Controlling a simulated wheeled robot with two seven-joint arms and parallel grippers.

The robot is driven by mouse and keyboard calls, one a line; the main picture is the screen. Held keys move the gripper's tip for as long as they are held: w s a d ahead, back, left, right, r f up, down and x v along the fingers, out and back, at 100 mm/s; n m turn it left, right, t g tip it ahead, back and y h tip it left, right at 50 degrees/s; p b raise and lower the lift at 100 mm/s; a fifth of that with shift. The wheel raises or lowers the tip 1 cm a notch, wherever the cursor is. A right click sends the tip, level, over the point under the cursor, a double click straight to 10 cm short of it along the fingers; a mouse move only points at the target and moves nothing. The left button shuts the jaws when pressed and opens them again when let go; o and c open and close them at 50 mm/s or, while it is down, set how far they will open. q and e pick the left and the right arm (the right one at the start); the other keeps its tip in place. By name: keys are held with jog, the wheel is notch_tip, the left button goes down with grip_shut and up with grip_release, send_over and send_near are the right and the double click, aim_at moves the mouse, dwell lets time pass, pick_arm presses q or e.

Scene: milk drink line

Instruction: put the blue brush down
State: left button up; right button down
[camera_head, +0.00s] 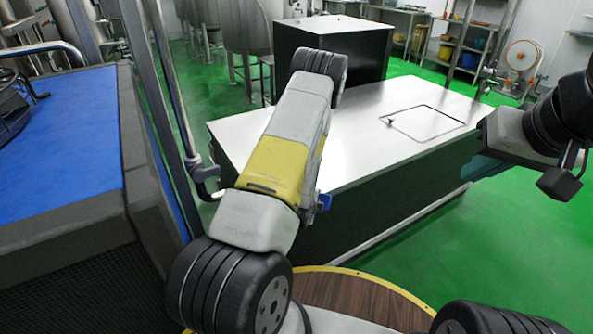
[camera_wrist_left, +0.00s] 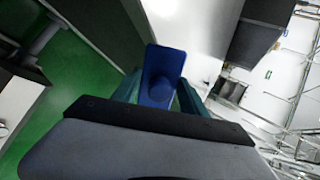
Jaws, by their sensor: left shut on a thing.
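The blue brush (camera_wrist_left: 162,72) is in the left wrist view, between the teal fingers of my left gripper (camera_wrist_left: 158,96). My left gripper is shut on it, and the brush sticks out beyond the fingers. Its far side is hidden. In the head view my left arm hides the left gripper. A small blue piece shows beside that arm, but I cannot tell whether it is the brush. My right gripper (camera_head: 484,168) shows as a teal part at the right of the head view, in front of the steel-topped counter. Its fingertips are not clear.
The steel-topped counter (camera_head: 365,155) has a mostly bare top with a square hatch (camera_head: 424,122). A blue-surfaced unit with a dark frame (camera_head: 65,140) stands close at the left. A round brown wood-look top (camera_head: 350,295) is at the bottom. Green floor lies to the right.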

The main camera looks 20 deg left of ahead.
pick_arm(q)
jog(key=shift+f+m+g+h, duration=0.3)
jog(key=shift+f+m+g, duration=0.1)
jog(key=shift+g, duration=0.3)
jog(key=shift+s+f+m+g, duration=0.15)
jog(key=shift+s+m+g, duration=0.15)
jog(key=shift+g, duration=0.3)
jog(key=shift+s+a+f+m+g+h, duration=0.1)
jog(key=shift+s+m+g+h, duration=0.15)
jog(key=shift+g, duration=0.35)
jog(key=s+a+r+m+g, duration=0.2)
jog(key=a+r+m+g, duration=0.1)
jog(key=a, duration=0.2)
jog(key=s+a+r+m+g+y, duration=0.1)
jog(key=s+a+r+m+g, duration=0.2)
jog(key=a, duration=0.3)
jog(key=shift+g, duration=0.6)
